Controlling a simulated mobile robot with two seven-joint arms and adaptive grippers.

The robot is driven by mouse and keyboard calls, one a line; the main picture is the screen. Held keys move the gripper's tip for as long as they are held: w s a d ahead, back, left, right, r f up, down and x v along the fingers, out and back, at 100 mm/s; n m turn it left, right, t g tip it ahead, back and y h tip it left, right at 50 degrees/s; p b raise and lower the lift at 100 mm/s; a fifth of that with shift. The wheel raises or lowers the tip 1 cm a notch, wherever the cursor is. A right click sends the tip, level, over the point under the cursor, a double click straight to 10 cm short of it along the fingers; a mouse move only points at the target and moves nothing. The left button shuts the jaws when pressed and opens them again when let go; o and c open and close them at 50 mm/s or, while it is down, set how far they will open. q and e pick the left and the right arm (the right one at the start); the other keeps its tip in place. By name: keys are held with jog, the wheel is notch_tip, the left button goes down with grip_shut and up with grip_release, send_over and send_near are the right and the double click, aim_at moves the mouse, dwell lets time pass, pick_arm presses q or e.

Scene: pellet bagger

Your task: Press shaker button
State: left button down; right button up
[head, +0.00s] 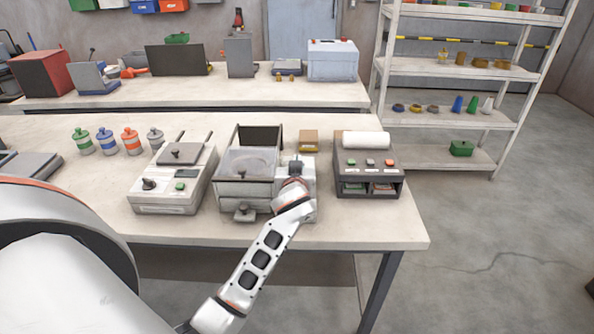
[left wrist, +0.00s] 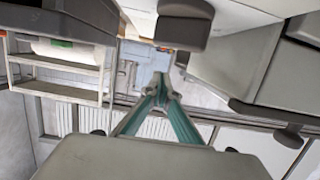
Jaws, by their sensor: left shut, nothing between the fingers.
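The middle machine with a metal tray (head: 250,160), which looks like the shaker, stands near the table's front edge. A white housing (head: 309,178) stands at its right side. My left gripper (head: 296,165) is over this housing, with its arm coming up from below. No button shows on the housing; my gripper and wrist cover part of it. In the left wrist view the teal fingers (left wrist: 161,82) come together at their tips, shut and empty. I cannot tell whether they touch the housing. My right gripper is not in view.
A white sealer-like machine with a green button (head: 180,186) stands left of the tray machine. A dark box with several buttons (head: 370,163) and a white roll stands right. A small brown box (head: 309,140) is behind my gripper. The table's right front corner (head: 400,236) is clear.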

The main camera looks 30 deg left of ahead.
pick_arm(q)
jog(key=f, duration=0.2)
jog(key=w+f, duration=0.1)
jog(key=shift+a+f, duration=0.1)
jog(key=shift+a, duration=0.2)
jog(key=shift+f, duration=0.6)
